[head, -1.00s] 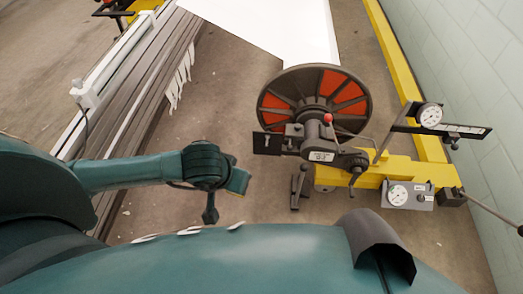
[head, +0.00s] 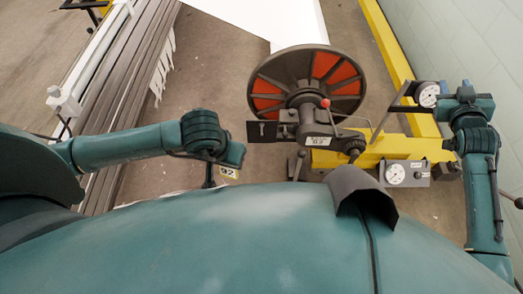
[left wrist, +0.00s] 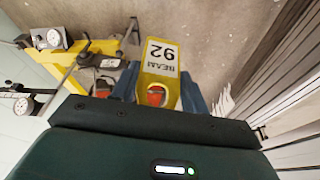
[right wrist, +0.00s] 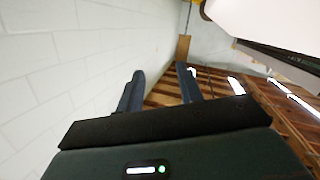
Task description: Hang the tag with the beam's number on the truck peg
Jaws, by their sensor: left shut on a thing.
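My left gripper (head: 234,157) is shut on a yellow tag (head: 229,172) with a white label. In the left wrist view the tag (left wrist: 160,62) sits between the fingers, with BEAM and a two-digit number upside down. It is held in the air, left of the yellow truck (head: 385,152). A dark plate (head: 263,131) with a small pale mark stands out left of the truck's head; I cannot tell whether this is the peg. My right gripper (head: 466,88) is raised by the dial at the right; its fingers (right wrist: 160,88) are apart and empty.
A large dark reel with red sectors (head: 335,70) stands behind the truck's head. A red-knobbed lever (head: 325,103) and dial gauges (head: 395,174) are on the truck. Long grey slats (head: 120,70) run along the left, a block wall (head: 470,40) along the right.

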